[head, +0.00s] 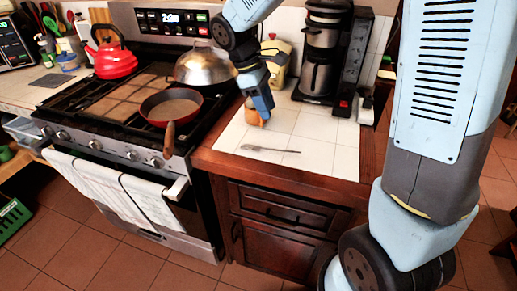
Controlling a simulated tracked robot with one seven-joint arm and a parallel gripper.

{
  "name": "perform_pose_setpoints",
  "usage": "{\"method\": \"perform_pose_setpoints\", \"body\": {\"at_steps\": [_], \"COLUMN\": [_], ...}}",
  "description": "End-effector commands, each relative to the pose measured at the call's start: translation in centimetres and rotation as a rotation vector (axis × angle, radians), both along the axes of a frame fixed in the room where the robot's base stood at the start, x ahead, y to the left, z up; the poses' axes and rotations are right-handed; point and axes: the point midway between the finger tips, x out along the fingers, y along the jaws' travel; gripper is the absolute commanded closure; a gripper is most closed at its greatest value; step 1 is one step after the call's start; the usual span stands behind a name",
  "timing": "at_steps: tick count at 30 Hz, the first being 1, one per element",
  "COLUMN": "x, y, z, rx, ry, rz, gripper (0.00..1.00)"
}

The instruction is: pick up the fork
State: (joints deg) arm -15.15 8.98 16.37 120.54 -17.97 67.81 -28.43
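The fork (270,149) is a thin grey piece of cutlery lying flat on the white tiled counter (322,158), near its front edge. It lies roughly left to right in the picture. My gripper (264,116) points down above the counter, behind the fork in the picture and apart from it. Its fingers are small and seen from the side, so I cannot tell whether they are open or shut. A small orange-brown object (251,117) shows beside and partly behind the fingertips. I cannot tell whether the gripper touches it.
A coffee maker (322,50) stands at the back of the counter, with a yellowish container (276,55) to its left. On the stove to the left are a red pan (171,105), a metal dome (203,67) and a red kettle (114,61). The tiles around the fork are clear.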

Motion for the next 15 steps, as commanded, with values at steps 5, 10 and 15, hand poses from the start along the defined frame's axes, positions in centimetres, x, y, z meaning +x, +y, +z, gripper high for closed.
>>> {"method": "perform_pose_setpoints", "body": {"at_steps": [5,10,15], "x": [0.4,0.2,-0.2], "y": [1.0,0.3,-0.8], "z": [-1.2,-3.0,-5.8], "rx": [-0.014,-0.016,-0.017], "ry": [0.036,0.041,0.04], "rz": [0.048,0.054,0.052], "gripper": [0.61,0.61,0.61]}}
